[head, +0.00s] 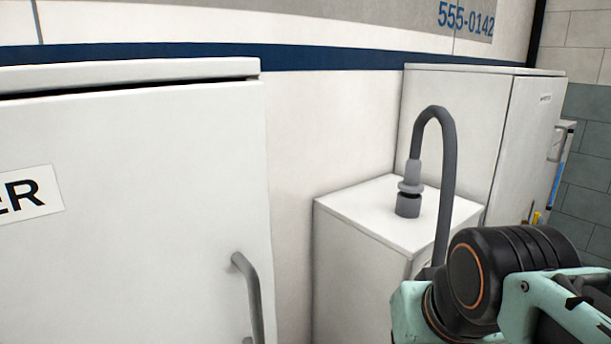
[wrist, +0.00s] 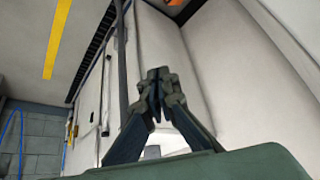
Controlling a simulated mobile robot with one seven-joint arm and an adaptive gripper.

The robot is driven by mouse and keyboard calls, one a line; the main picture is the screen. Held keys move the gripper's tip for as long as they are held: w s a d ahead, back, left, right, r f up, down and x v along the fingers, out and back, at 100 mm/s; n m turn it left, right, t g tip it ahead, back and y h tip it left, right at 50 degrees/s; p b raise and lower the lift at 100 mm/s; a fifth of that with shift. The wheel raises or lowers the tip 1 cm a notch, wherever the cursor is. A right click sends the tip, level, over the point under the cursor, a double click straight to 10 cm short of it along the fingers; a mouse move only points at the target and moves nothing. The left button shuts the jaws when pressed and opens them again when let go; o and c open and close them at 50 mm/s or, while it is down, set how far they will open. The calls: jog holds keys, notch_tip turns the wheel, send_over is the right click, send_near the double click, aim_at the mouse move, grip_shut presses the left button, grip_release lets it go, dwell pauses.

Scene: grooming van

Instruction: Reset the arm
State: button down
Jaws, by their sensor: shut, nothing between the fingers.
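My gripper (wrist: 158,80) shows in the wrist view, its two dark fingers together at the tips with nothing between them. It points up toward pale panels and touches nothing that I can see. In the head view my teal and black arm fills the lower right corner, and the gripper itself cannot be made out there.
A large white cabinet (head: 140,190) with a grey handle (head: 250,295) stands at the left. A grey curved pipe (head: 447,150) rises beside my arm, over a low white cabinet (head: 350,212). A taller white cabinet (head: 455,120) stands behind.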

notch_tip(320, 180, up, 32)
jog(key=s+p, duration=0.2)
jog(key=p, duration=3.2)
jog(key=shift+a+g, duration=0.2)
jog(key=shift+g, duration=0.1)
jog(key=shift+f, duration=0.1)
